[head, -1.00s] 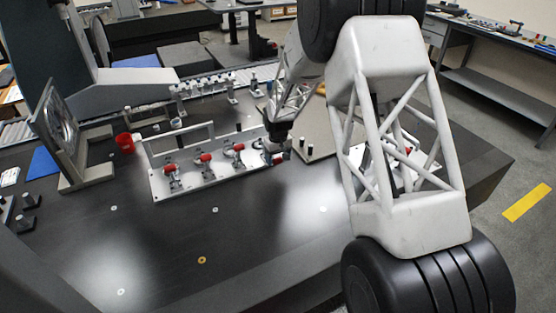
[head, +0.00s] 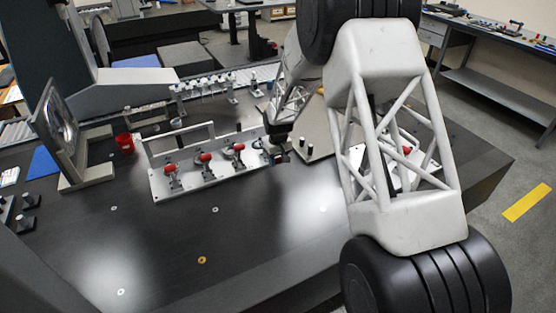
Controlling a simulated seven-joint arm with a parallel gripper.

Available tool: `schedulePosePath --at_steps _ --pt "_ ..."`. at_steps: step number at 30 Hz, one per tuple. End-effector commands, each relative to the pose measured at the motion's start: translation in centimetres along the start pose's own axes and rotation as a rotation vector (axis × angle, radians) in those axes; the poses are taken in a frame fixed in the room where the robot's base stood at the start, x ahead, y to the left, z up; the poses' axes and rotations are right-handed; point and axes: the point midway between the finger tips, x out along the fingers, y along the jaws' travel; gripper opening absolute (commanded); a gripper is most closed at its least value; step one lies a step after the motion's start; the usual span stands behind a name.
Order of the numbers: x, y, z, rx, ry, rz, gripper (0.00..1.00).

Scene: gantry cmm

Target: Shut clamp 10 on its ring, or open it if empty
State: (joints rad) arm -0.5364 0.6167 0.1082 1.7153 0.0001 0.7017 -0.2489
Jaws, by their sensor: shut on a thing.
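A light metal fixture plate (head: 206,185) on the dark table carries a row of toggle clamps with red handles. Three clamps show clearly: the left clamp (head: 171,176), the middle clamp (head: 206,163) and the third clamp (head: 238,153). My gripper (head: 280,155) points down over the plate's right end, at the rightmost clamp, and is shut on that clamp's handle. The gripper hides most of this clamp, so I cannot tell its arm position or whether a ring is under it. No clamp numbers are readable.
A red cup (head: 125,143) stands behind the plate's left end. A framed disc (head: 62,130) stands at the far left. The front table is clear.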

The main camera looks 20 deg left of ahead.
Motion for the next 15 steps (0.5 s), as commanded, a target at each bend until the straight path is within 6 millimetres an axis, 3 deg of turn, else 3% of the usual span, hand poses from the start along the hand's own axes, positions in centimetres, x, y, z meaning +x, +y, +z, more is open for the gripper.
schedulePosePath --at_steps 15 --pt "-0.89 0.00 -0.44 -0.001 -0.097 0.001 0.02"
